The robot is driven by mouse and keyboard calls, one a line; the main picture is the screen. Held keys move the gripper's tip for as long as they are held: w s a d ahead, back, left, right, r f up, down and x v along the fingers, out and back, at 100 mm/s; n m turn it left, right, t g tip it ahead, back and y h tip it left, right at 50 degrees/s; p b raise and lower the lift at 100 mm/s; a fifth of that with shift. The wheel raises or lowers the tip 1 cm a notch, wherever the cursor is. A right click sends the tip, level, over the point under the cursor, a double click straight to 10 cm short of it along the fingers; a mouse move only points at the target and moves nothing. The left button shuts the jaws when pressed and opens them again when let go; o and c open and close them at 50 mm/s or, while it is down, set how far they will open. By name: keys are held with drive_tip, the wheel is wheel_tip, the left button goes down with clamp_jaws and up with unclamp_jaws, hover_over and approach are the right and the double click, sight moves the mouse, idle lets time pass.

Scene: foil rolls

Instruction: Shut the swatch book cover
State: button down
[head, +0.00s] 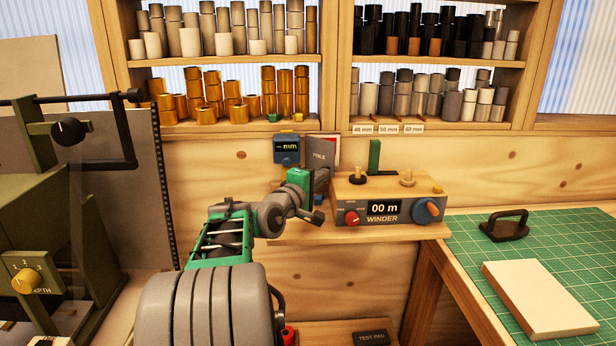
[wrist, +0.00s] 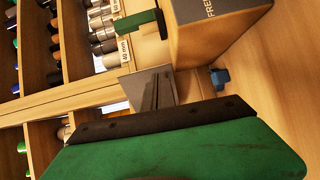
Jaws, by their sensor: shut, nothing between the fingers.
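The swatch book (head: 321,154) stands upright on the wooden ledge against the back wall, left of the winder. Its dark cover reads FOILS, and a pale face with a red edge shows behind it at the right, so the cover looks ajar. My gripper (head: 312,190) is shut and empty, just in front of and below the book. It overlaps the book's lower part, and I cannot tell whether they touch. In the wrist view, my green gripper part with its dark strip (wrist: 165,120) fills the bottom. A grey panel (wrist: 150,90) beyond it may be the book.
The winder (head: 390,200) with its knobs stands close to the right of my gripper. A blue mm gauge (head: 287,149) is on the wall at left. Shelves of foil rolls (head: 235,100) are above. A green cutting mat (head: 470,250) lies at the right.

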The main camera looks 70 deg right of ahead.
sight(337, 182)
drive_tip(key=shift+s+d, duration=0.8)
drive_tip(key=shift+d, duration=0.25)
drive_tip(key=shift+s+d, duration=0.8)
drive_tip(key=shift+d, duration=0.25)
drive_tip(key=shift+a, duration=0.1)
